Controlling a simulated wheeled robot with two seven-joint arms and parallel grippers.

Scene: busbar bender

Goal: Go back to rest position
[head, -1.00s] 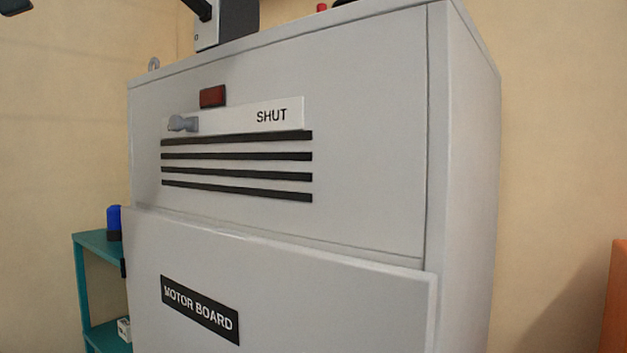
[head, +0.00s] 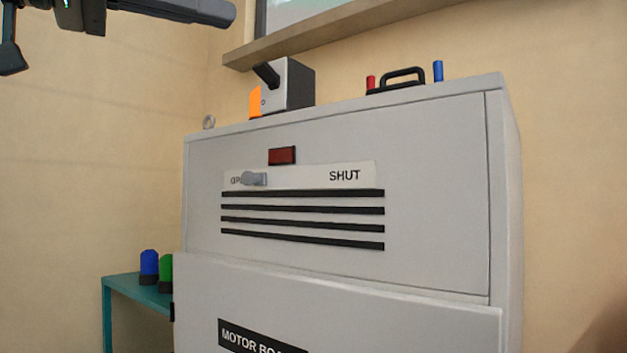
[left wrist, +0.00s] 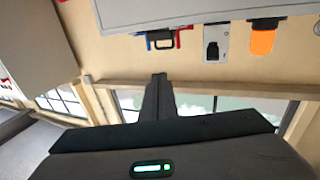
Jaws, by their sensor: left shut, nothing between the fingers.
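My left gripper (head: 226,12) is at the top left of the head view, raised in the air and apart from the cabinet. Its dark fingers are shut with nothing between them and point right. In the left wrist view the shut fingers (left wrist: 159,82) point up the picture, over the wall and windows. The grey cabinet (head: 440,190) has a slide strip with a grey knob (head: 254,178) at its left end, partly covering the word there; "SHUT" is at the right end. My right gripper is not in view.
On the cabinet top stand a grey box with a black lever (head: 290,85), an orange piece (head: 255,103) and a black handle (head: 403,78) between red and blue posts. A teal shelf (head: 125,283) at the left holds blue and green items. A window ledge (head: 330,32) is behind.

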